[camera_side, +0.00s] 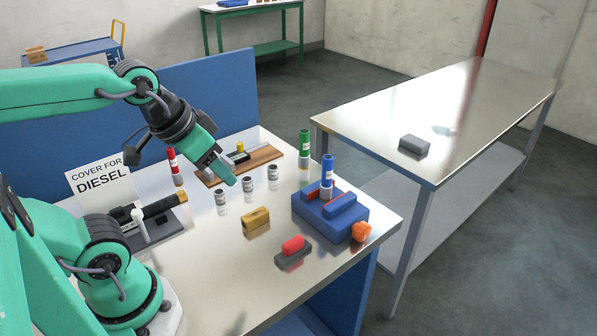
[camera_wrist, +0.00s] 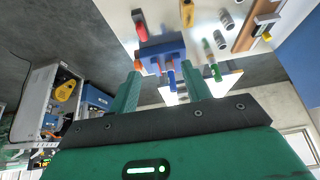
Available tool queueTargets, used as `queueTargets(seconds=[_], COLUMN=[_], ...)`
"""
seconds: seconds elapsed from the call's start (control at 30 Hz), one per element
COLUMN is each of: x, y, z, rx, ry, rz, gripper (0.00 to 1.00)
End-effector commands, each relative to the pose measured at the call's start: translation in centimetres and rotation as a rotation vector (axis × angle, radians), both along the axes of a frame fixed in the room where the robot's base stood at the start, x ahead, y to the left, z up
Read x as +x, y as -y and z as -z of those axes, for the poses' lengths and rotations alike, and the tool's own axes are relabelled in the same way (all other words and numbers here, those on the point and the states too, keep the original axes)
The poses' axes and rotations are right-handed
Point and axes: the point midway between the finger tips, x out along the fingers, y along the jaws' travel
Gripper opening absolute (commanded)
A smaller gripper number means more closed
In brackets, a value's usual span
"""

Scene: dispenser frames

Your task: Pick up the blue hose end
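The blue hose end (camera_side: 327,169) is an upright blue cylinder with a pale band and a silvery lower part. It stands at the blue block (camera_side: 318,217) on the right of the metal table. In the wrist view the blue hose end (camera_wrist: 171,76) shows between my fingers in the picture, apart from them. My gripper (camera_side: 229,180) is in the air over the table, left of the hose end; the wrist view shows my gripper (camera_wrist: 163,92) open and empty. A green hose end (camera_side: 304,143) and a red one (camera_side: 172,164) also stand on the table.
Several small grey canisters (camera_side: 247,190) stand near my gripper. A yellow block (camera_side: 256,220), a red-topped grey block (camera_side: 292,250) and an orange knob (camera_side: 361,231) are towards the front. A DIESEL sign (camera_side: 101,180) stands left. A second metal table (camera_side: 455,105) is mostly clear.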

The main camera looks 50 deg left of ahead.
Motion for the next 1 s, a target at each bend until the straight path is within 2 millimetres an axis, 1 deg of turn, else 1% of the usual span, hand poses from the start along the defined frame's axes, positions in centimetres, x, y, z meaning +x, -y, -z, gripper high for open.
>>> queueTargets(seconds=[0.33, 0.53, 0.67, 0.77, 1.0], x=[0.1, 1.2, 2.7, 4.3, 8.5], y=[0.0, 0.0, 0.0, 0.0, 0.0], z=[-0.1, -0.6, -1.2, -1.7, -2.3], rx=[0.0, 0.0, 0.0, 0.0, 0.0], ry=[-0.002, -0.025, -0.056, -0.085, -0.159], rz=[0.0, 0.0, 0.0, 0.0, 0.0], gripper=[0.49, 0.49, 0.49, 0.49, 0.49])
